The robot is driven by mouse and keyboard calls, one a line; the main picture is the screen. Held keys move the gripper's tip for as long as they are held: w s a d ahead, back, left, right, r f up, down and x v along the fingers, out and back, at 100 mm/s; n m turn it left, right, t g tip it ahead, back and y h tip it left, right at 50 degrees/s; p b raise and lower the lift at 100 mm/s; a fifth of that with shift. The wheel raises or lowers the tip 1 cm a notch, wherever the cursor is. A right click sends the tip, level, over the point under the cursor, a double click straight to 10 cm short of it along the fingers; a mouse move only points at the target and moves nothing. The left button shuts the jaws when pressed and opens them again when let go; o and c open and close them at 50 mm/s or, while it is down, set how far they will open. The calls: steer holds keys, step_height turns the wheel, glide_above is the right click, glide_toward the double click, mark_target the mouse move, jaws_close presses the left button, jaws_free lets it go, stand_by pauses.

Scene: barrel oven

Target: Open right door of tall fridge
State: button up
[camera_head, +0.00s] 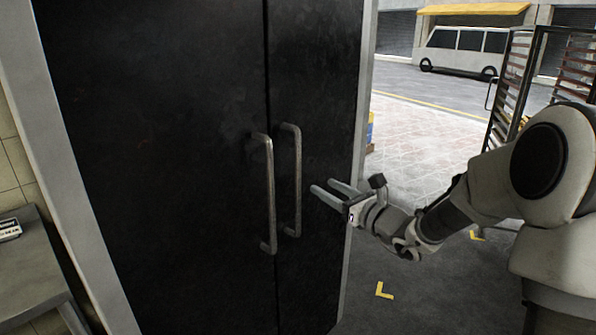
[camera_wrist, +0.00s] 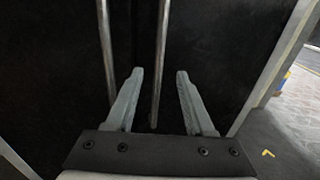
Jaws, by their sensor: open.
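The tall fridge has two black doors in a pale frame. The left door (camera_head: 165,150) is wide in the head view, and the right door (camera_head: 318,80) is the narrower one beside it. Both look closed. The right door's vertical metal handle (camera_head: 297,180) stands beside the left door's handle (camera_head: 268,195). My gripper (camera_head: 321,190) is open and empty, just right of the right handle, with its fingers pointing at the doors. In the wrist view, the right handle (camera_wrist: 160,60) rises between the open fingertips (camera_wrist: 159,73), and the left handle (camera_wrist: 106,45) is outside them.
A metal table (camera_head: 30,260) stands at the lower left. A tall tray rack (camera_head: 520,80) stands at the right behind my arm. The floor right of the fridge is open, with yellow corner marks (camera_head: 384,291). A van (camera_head: 465,48) is far off outside.

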mark_target(300, 172)
steer(key=p+x, duration=0.1)
steer(key=x, duration=1.1)
jaws_close()
stand_by(1.1)
